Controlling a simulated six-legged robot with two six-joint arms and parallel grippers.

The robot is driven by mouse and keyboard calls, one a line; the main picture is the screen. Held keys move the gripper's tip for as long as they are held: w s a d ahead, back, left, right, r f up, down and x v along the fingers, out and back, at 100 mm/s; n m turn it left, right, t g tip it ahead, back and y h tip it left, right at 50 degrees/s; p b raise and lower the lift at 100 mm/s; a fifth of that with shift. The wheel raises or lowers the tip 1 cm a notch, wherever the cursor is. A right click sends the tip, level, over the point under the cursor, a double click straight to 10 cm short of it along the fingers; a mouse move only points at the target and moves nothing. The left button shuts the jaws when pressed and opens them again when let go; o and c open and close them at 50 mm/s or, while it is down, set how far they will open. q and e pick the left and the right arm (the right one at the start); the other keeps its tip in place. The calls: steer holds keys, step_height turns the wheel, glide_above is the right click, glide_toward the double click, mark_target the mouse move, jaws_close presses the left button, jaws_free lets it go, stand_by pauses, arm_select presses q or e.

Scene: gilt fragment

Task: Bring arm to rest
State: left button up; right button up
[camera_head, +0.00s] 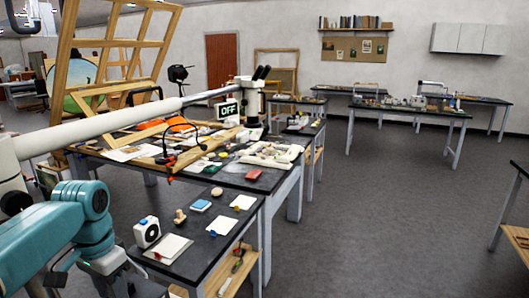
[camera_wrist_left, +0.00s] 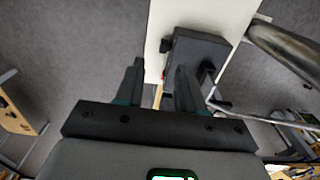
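My left arm (camera_head: 65,230) is teal and comes in at the lower left of the head view, beside the near dark worktable (camera_head: 215,260). Its fingertips do not show there. In the left wrist view my left gripper (camera_wrist_left: 160,66) has its two dark fingers apart, with nothing held between them. Behind the fingers are a pale board (camera_wrist_left: 220,15) and a dark block (camera_wrist_left: 197,52); I cannot tell how far off they are. My right gripper is in neither view.
A long white boom (camera_head: 110,118) crosses above the worktables at left, by an OFF sign (camera_head: 228,109). A white box (camera_head: 147,232), pale cards (camera_head: 169,248) and a red block (camera_head: 254,175) lie on the tables. A wooden easel (camera_head: 115,45) stands behind. Grey floor (camera_head: 400,220) is clear at right.

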arm_select(q)
steer(key=s+d+f+n+h, duration=0.1)
steer(key=d+f, duration=0.3)
steer(key=f, duration=0.5)
steer(key=d+f+h, duration=0.1)
steer(key=d+f, duration=0.3)
steer(key=f, duration=0.6)
steer(key=s+d+f+n+h, duration=0.1)
steer(key=d+f, duration=0.2)
steer(key=f, duration=0.6)
steer(key=s+d+f+n, duration=0.2)
steer(key=s+f, duration=0.4)
steer(key=s, duration=0.3)
steer(key=s+d+f+n+h+b, duration=0.1)
steer(key=s+d+f+n, duration=0.1)
steer(key=s+d+f, duration=0.3)
steer(key=s+f, duration=0.2)
steer(key=s, duration=0.2)
steer(key=shift+s+n, duration=0.3)
steer(key=shift+s, duration=0.1)
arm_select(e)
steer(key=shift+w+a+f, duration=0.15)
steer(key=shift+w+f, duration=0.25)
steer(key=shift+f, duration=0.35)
arm_select(q)
steer(key=shift+s, duration=0.1)
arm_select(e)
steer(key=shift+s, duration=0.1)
